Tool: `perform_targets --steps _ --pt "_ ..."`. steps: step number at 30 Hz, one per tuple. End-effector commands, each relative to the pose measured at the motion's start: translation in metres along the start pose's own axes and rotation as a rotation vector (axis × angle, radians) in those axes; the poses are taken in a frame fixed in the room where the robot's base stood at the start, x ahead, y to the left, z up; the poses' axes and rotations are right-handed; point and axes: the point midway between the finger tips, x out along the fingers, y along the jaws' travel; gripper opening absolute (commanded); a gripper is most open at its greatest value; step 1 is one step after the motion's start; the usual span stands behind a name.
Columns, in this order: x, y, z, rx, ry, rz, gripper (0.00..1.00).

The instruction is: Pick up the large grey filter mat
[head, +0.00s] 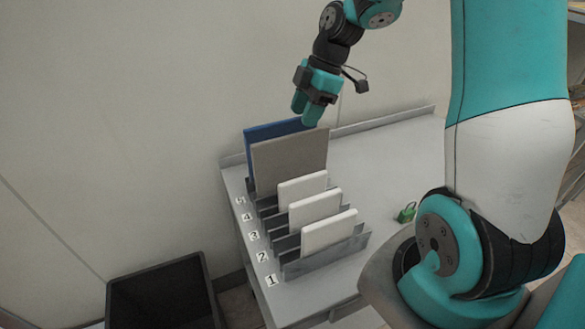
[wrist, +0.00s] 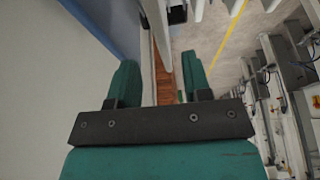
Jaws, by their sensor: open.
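The large grey filter mat (head: 290,162) stands upright in the slotted rack on the table in the head view. It stands just in front of a blue mat (head: 262,131), which it mostly hides. My gripper (head: 306,114) is above the mat's top edge, towards its right end, with the fingers pointing down. In the wrist view the two teal fingers of my gripper (wrist: 160,80) are apart, with nothing clearly held between them. Whether the fingertips straddle the mat's edge cannot be told.
Three smaller white mats (head: 328,231) stand in the rack's front slots, beside number labels. A green padlock-like item (head: 407,212) lies on the table (head: 385,160), whose right part is otherwise clear. A black bin (head: 165,297) stands at lower left. A wall is behind.

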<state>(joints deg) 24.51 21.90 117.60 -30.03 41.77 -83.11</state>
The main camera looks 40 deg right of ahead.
Motion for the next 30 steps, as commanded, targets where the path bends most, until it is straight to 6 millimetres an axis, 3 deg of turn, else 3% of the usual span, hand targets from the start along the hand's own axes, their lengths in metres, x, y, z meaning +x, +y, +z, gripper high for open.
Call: perform_targets --steps 3,11,19,30 --pt "0.02 -0.001 -0.001 0.001 0.0 -0.005 0.45" --pt "0.04 -0.001 -0.003 0.0 0.0 -0.003 0.45" --pt "0.079 -0.002 -0.007 0.002 -0.001 -0.004 0.45" --pt "0.087 -0.001 -0.006 0.001 -0.002 0.001 0.45"
